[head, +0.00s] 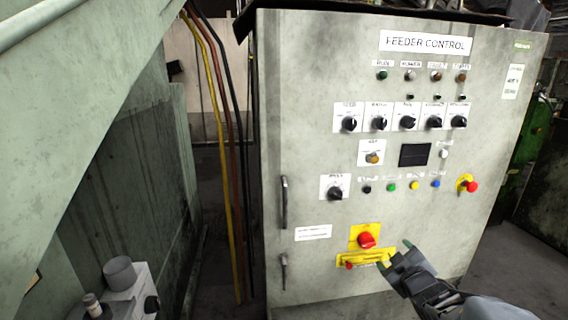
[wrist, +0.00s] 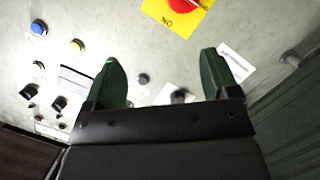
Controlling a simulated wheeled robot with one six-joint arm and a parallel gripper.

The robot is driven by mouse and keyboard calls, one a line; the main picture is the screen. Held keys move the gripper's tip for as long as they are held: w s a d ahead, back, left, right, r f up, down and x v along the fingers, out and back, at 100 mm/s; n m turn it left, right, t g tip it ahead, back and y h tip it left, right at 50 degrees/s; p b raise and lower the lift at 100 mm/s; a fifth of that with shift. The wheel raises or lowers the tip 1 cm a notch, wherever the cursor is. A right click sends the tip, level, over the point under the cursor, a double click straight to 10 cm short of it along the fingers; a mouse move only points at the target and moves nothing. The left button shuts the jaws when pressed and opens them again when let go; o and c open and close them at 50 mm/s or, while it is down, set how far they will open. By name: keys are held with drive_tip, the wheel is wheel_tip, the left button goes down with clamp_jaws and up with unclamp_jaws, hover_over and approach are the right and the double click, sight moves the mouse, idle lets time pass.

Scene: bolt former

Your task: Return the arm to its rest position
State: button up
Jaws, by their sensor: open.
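My gripper (head: 396,256) is at the lower right of the feeder control cabinet in the head view, close to its front face. In the wrist view my gripper (wrist: 165,78) shows two green fingertips spread apart with nothing between them. The grey cabinet (head: 300,130) carries a large red button (head: 366,240) on a yellow plate, just left of my gripper. Whether a fingertip touches the yellow strip below that button cannot be told. In the wrist view the red button (wrist: 184,5) is beyond the fingers at the top edge, partly cut off.
The cabinet has several knobs, lamps and buttons, a second red button (head: 471,187) at right and a door handle (head: 284,202) at left. Yellow and dark cables (head: 222,130) hang left of it. A pale green machine (head: 130,150) stands at far left.

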drive_tip(key=s+a+r+m+g+h+p, duration=0.1)
drive_tip(key=s+a+r+m+g+p, duration=0.15)
drive_tip(key=r+p, duration=0.5)
drive_tip(key=s+a+r+m+g+h+p, duration=0.1)
drive_tip(key=s+a+r+m+g+p, duration=0.15)
drive_tip(key=r+p, duration=0.45)
drive_tip(key=s+a+r+m+g+y+p, duration=0.2)
drive_tip(key=s+a+r+g+p, duration=0.4)
drive_tip(key=s+a+r+p, duration=0.2)
drive_tip(key=s+r+p, duration=0.2)
drive_tip(key=s+p, duration=0.1)
drive_tip(key=shift+a+r+m+y, duration=0.3)
drive_tip(key=shift+m+y, duration=0.1)
drive_tip(key=shift+s+a+g, duration=0.25)
drive_tip(key=shift+s+g, duration=0.05)
drive_tip(key=shift+c, duration=0.3)
